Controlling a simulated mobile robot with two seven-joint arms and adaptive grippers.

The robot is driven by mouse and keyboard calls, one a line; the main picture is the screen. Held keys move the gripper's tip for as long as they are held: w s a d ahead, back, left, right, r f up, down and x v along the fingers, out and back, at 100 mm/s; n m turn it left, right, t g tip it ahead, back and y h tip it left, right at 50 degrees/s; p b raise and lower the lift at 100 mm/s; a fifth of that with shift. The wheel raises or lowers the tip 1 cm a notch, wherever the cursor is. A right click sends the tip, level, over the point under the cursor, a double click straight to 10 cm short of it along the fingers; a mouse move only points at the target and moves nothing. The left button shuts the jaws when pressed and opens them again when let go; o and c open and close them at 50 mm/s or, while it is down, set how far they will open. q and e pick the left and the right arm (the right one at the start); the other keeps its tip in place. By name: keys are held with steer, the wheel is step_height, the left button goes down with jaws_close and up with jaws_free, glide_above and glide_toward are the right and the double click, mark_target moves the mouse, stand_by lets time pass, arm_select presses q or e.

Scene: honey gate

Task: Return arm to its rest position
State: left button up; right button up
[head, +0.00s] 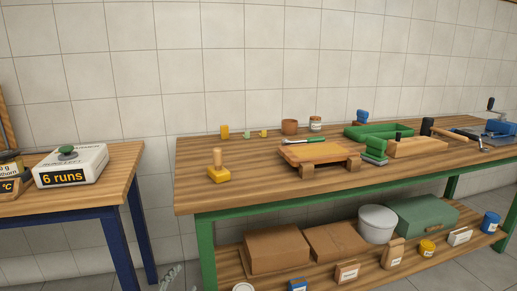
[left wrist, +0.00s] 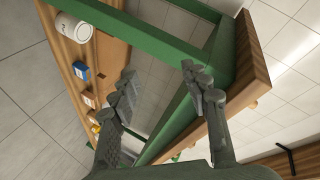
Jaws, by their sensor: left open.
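My left gripper (head: 180,279) shows only as grey fingertips at the bottom edge of the head view, low in front of the left end of the green-framed workbench (head: 225,197). In the left wrist view my left gripper (left wrist: 161,82) is open, its fingers spread apart with nothing held between them. The green frame (left wrist: 165,128) and wooden top of the bench show beyond the fingers. Most of my left arm is hidden. My right gripper is not in view.
The bench's lower shelf (head: 222,254) holds cardboard boxes (head: 276,250), a white tub (head: 377,223) and a green case (head: 422,215). A blue-legged table (head: 60,205) with a "6 runs" box (head: 72,166) stands left. A narrow floor gap separates table and bench.

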arm_select(q)
steer(key=s+a+f+n+g, duration=0.2)
steer(key=s+f+n+g, duration=0.1)
steer(key=s+f, duration=0.5)
steer(key=s+a+f+n+g+y, duration=0.1)
steer(key=s+a+f+n+g, duration=0.2)
steer(key=s+f, duration=0.5)
steer(key=s+a+f+n+g+y, duration=0.1)
steer(key=s+f+n+g, duration=0.3)
steer(key=s+f, duration=0.5)
steer(key=s+a+g, duration=0.1)
steer(key=s, duration=0.3)
steer(key=shift+a, duration=0.25)
